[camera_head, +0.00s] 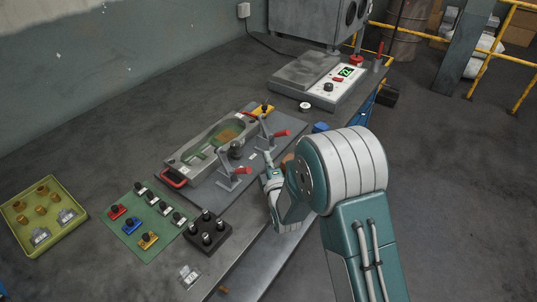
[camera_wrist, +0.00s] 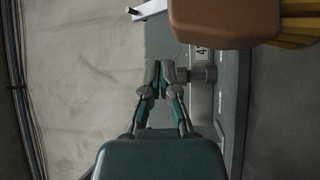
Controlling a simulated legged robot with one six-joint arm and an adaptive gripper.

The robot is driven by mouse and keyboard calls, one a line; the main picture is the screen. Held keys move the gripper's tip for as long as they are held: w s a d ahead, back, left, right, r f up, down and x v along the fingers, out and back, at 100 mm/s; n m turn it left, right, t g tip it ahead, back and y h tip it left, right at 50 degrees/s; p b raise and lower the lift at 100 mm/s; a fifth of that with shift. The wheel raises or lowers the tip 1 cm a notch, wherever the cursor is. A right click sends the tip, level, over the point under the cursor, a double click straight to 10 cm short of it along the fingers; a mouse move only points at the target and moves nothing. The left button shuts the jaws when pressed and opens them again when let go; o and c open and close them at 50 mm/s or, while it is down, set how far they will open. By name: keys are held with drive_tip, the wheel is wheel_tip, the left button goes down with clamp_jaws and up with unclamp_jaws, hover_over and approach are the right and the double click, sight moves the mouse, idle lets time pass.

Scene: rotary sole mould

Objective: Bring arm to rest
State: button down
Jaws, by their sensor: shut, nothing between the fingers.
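My arm (camera_head: 352,170) is teal and white and rises from the lower right in the head view. Its wrist hangs beside the front edge of the workbench, and the big round joint hides part of the bench edge. My gripper (camera_wrist: 159,80) shows in the wrist view with its two fingertips together. It is shut with nothing between the fingers. In the head view the fingers are hard to make out behind the wrist. The rotary sole mould (camera_head: 190,158) lies on a grey plate on the bench, left of my wrist.
Toggle clamps with red handles (camera_head: 243,171) stand close to my wrist. A green mat (camera_head: 157,240) with coloured parts, a black block (camera_head: 207,236) and a yellow tray (camera_head: 20,236) lie left. A scale-like unit (camera_head: 325,82) stands behind. The floor at right (camera_head: 450,190) is clear.

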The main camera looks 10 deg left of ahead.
drive_tip(key=shift+d+r, duration=0.2)
drive_tip(key=shift+d, duration=0.3)
drive_tip(key=s+d+r+m+g+h, duration=0.2)
drive_tip(key=d+r+m+h, duration=0.1)
drive_tip(key=d+r+m, duration=0.4)
drive_tip(key=s+d+r+m+g+h, duration=0.2)
drive_tip(key=d+r+m+g+h, duration=0.1)
drive_tip(key=d+r, duration=0.4)
drive_tip(key=s+d+m+g+h, duration=0.1)
drive_tip(key=s+d+m+g, duration=0.2)
drive_tip(key=s, duration=1)
drive_tip(key=s+d+r+m+g+h, duration=0.1)
drive_tip(key=s+d+m+g, duration=0.3)
drive_tip(key=s+d+m, duration=0.5)
drive_tip(key=s+d+h, duration=0.1)
drive_tip(key=s+d, duration=0.2)
drive_tip(key=s, duration=0.2)
drive_tip(key=shift+r, duration=0.25)
